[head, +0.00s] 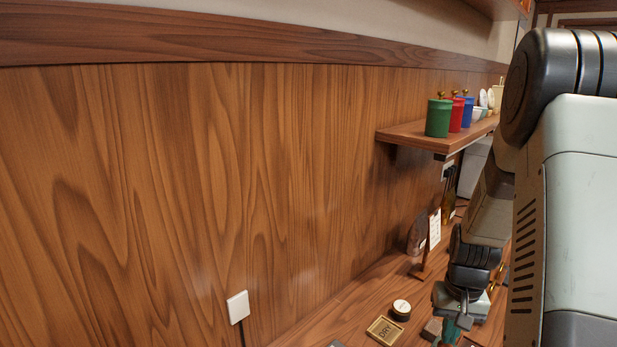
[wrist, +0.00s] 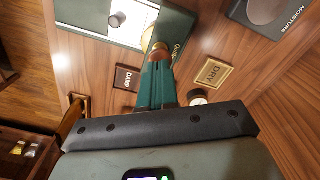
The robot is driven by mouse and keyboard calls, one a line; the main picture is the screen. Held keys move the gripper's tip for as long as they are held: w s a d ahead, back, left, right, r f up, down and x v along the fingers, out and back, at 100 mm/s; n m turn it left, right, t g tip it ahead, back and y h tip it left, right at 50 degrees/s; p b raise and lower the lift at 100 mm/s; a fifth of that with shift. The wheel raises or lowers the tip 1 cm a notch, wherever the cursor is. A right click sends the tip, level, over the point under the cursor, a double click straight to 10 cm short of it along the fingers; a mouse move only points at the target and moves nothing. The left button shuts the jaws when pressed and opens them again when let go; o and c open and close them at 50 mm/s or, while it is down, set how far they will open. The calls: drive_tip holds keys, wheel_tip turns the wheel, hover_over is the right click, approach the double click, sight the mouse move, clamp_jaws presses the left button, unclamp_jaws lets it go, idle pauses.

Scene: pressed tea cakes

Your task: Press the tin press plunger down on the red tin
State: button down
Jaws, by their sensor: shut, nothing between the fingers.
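A red tin (head: 457,114) with a gold knob stands on the wall shelf, between a green tin (head: 439,118) and a blue tin (head: 468,110). I cannot make out a tin press or its plunger with certainty in either view. My gripper (wrist: 159,52) has green fingers, shut together with nothing between them. In the wrist view its copper-brown tips overlap the edge of a green-framed panel (wrist: 125,42). In the head view my gripper (head: 447,330) is low over the counter, well below the shelf, and partly cut off by the bottom edge.
A DRY plaque (head: 384,330) and a round white-topped pot (head: 401,309) lie on the counter. The wrist view shows a DAMP plaque (wrist: 127,79) and a dark MOISTURE device (wrist: 268,14). The shelf (head: 405,133) overhangs the counter. My arm hides the right side of the head view.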

drive_tip(key=shift+f, duration=0.2)
drive_tip(key=shift+f, duration=1.15)
drive_tip(key=shift+r, duration=2.45)
drive_tip(key=shift+r, duration=0.1)
